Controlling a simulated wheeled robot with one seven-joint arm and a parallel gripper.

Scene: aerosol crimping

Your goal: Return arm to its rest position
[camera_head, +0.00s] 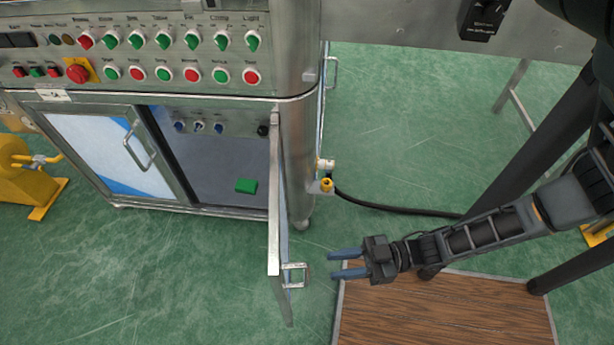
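My gripper (347,263) is at the lower middle of the head view, at the end of my black arm, which comes in from the right. Its two blue fingers point left and stand apart with nothing between them. The fingertips are a little right of the handle (296,275) of an open cabinet door (275,210). They appear apart from the handle, though the depth between them is hard to judge.
The steel cabinet has a panel of knobs and buttons (165,55). A green block (246,186) lies inside the open compartment. A yellow valve (326,184) and black hose (390,208) are right of the door. A wooden platform (440,315) lies below my arm. Green floor (400,110) is clear behind.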

